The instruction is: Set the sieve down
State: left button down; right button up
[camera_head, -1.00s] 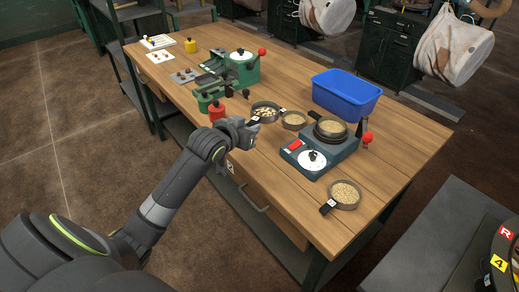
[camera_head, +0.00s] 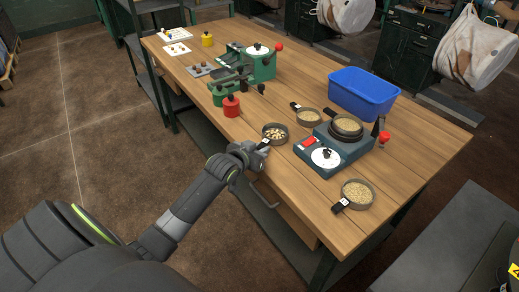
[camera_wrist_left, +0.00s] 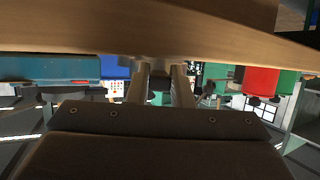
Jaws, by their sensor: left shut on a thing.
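My left gripper (camera_head: 257,151) is shut on the dark handle of a sieve (camera_head: 275,133) holding pale, chunky pieces. The sieve is near the table's front edge, left of the teal machine, and looks about level. I cannot tell whether its underside touches the wooden tabletop (camera_head: 320,190). In the left wrist view the two fingers (camera_wrist_left: 165,85) show close together, and the sieve is not clearly seen. My right gripper is not in view.
A grain-filled sieve (camera_head: 309,116) lies just behind, another (camera_head: 357,194) at the front right. The teal machine (camera_head: 330,151) carries stacked sieves. Red (camera_head: 231,106) and green (camera_head: 219,95) canisters stand left. A blue bin (camera_head: 362,93) is at the back.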

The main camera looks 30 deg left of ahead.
pick_arm(q)
jog(key=shift+f, duration=0.1)
jog(key=c, duration=1.3)
grip_release()
jog(key=shift+r, duration=0.2)
jog(key=v, duration=1.2)
jog(key=shift+p, duration=0.4)
